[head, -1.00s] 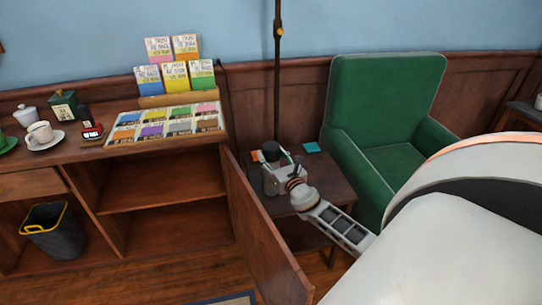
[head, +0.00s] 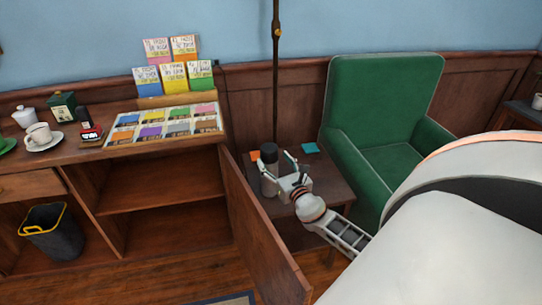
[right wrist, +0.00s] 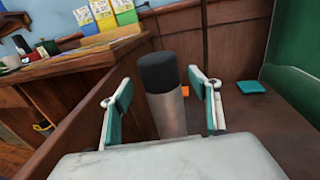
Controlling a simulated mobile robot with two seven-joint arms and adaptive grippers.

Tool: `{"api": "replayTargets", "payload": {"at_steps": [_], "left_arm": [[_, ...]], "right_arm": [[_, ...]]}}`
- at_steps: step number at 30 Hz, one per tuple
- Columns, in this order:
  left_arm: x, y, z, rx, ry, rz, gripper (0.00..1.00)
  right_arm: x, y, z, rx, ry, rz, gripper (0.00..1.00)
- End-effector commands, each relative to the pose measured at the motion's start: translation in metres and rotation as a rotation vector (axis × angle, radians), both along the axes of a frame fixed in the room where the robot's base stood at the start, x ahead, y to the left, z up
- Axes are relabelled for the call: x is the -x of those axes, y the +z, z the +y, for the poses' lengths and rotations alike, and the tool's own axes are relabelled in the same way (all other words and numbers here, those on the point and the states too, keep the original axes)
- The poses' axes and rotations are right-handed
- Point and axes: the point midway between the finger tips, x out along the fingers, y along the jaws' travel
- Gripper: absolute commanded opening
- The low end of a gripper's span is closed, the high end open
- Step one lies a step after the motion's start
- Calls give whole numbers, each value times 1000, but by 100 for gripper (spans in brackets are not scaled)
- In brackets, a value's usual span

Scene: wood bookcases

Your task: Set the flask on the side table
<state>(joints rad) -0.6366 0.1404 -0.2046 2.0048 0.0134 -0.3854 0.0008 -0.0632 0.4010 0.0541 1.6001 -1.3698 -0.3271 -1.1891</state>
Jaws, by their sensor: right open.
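The flask (head: 268,172), a grey cylinder with a black cap, stands upright on the dark wood side table (head: 330,182) beside the green armchair. My right gripper (head: 279,162) is open just in front of it, above the table. In the right wrist view the flask (right wrist: 168,112) shows between the two teal-padded fingers, with a gap visible on either side. Its lower end is hidden behind the gripper's body. Whether the fingertips still reach around it is hard to tell. My left gripper is not in view.
An orange piece (head: 254,155) and a teal piece (head: 310,148) lie on the side table. A lamp pole (head: 277,80) rises behind it. The green armchair (head: 375,115) is close on the right, and a wooden panel (head: 255,225) on the left. The table's right part is clear.

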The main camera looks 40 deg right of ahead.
Motion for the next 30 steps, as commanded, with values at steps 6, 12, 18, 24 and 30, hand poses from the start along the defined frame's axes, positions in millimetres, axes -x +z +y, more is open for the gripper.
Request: {"api": "replayTargets", "payload": {"at_steps": [6, 12, 18, 24, 30], "left_arm": [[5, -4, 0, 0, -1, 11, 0], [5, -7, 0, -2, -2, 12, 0], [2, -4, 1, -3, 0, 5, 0], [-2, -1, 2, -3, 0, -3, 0], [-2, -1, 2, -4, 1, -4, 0]], "right_arm": [[43, -2, 14, -1, 1, 3, 62], [68, -1, 22, 1, 1, 1, 62], [76, 0, 24, 0, 0, -1, 62], [76, 0, 25, 0, 0, -1, 62], [76, 0, 25, 0, 0, 0, 62]]}}
